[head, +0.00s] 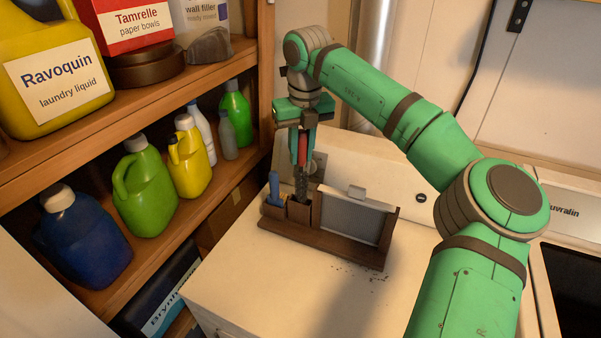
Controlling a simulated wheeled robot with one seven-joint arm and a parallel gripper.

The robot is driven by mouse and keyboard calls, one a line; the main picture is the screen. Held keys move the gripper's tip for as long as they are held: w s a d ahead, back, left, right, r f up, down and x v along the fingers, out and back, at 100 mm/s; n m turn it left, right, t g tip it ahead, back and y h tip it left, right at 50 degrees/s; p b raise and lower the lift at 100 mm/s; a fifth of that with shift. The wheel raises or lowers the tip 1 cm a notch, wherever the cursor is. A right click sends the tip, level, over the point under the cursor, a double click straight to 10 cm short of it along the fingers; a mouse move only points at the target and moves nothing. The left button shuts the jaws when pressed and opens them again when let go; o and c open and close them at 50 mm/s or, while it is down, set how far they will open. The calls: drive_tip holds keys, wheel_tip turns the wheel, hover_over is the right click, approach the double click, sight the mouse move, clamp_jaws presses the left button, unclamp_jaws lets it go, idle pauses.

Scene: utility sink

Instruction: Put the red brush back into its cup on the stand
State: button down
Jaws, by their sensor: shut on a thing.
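My gripper (304,138) points down over the wooden stand and is shut on the red brush (303,150). The brush hangs upright with its dark bristles (301,187) downward. The bristle end is at the mouth of the middle square cup (299,211) on the stand; I cannot tell how far inside it is. The wooden stand (316,246) sits on the white top. A blue-handled tool (274,188) stands in the left cup. A grey framed panel (350,219) stands in the right part of the stand.
A wooden shelf with several bottles, including a yellow jug (187,158) and green jug (143,186), stands close on the left. Dark crumbs (362,273) lie before the stand. The white top (270,290) is otherwise clear in front. A dark recess (573,285) lies right.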

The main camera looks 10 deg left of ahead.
sight(303, 136)
wheel_tip(303, 136, down, 6)
drive_tip(key=shift+s+f, duration=0.1)
idle(0.4)
drive_tip(key=c, duration=1.5)
unclamp_jaws()
drive_tip(key=shift+f, duration=0.15)
drive_tip(key=shift+c, duration=0.2)
drive_tip(key=r, duration=0.8)
drive_tip(key=s+r, duration=0.1)
drive_tip(key=r, duration=0.3)
drive_tip(key=shift+d+r, duration=0.15)
drive_tip(key=shift+d, duration=0.25)
